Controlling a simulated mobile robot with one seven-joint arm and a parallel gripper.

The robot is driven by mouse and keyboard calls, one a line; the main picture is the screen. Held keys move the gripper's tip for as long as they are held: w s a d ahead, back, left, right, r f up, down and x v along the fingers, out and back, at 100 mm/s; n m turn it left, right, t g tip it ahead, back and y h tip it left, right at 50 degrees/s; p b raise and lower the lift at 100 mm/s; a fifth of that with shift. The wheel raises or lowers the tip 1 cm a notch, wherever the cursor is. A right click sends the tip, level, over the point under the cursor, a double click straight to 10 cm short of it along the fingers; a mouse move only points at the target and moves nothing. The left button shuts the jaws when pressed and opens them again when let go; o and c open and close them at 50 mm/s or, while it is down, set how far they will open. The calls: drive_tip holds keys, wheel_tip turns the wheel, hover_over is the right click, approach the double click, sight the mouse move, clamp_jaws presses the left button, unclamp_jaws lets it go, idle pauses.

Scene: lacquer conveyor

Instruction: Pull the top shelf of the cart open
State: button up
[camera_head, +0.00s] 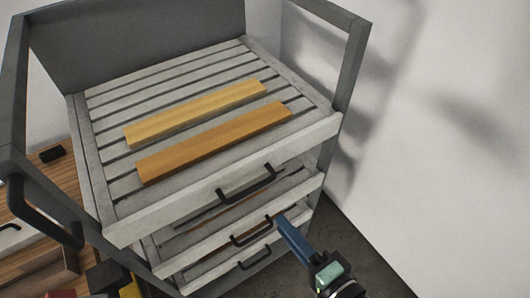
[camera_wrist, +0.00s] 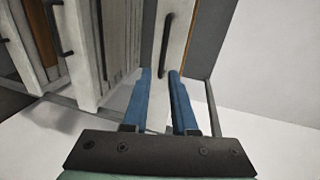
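The grey cart's top shelf (camera_head: 98,115) is slatted and has a pale front with a black bar handle (camera_head: 247,184). My gripper (camera_head: 282,222) is at the lower right of the head view, below the top handle and close to the right of the second shelf's handle (camera_head: 252,232). In the wrist view my gripper (camera_wrist: 160,75) has its two blue fingers apart with nothing held between them. A pale shelf front (camera_wrist: 160,62) with a black handle (camera_wrist: 167,36) lies ahead of the fingertips. I cannot tell which shelf that front belongs to.
A yellow board (camera_head: 195,112) and an orange-brown board (camera_head: 214,143) lie on the top shelf. A third handle (camera_head: 255,258) is lower down. Grey frame posts (camera_head: 352,55) flank the cart. A wooden surface (camera_head: 35,175) is at left; a white wall (camera_head: 450,120) is at right.

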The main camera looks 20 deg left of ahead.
sight(253, 191)
drive_tip(key=shift+s+r, duration=0.15)
drive_tip(key=shift+r, duration=0.2)
drive_tip(key=p+x, duration=0.3)
drive_tip(key=x, duration=0.9)
drive_tip(key=shift+a, duration=0.4)
drive_tip(key=shift+c, duration=0.3)
clamp_jaws()
idle(0.4)
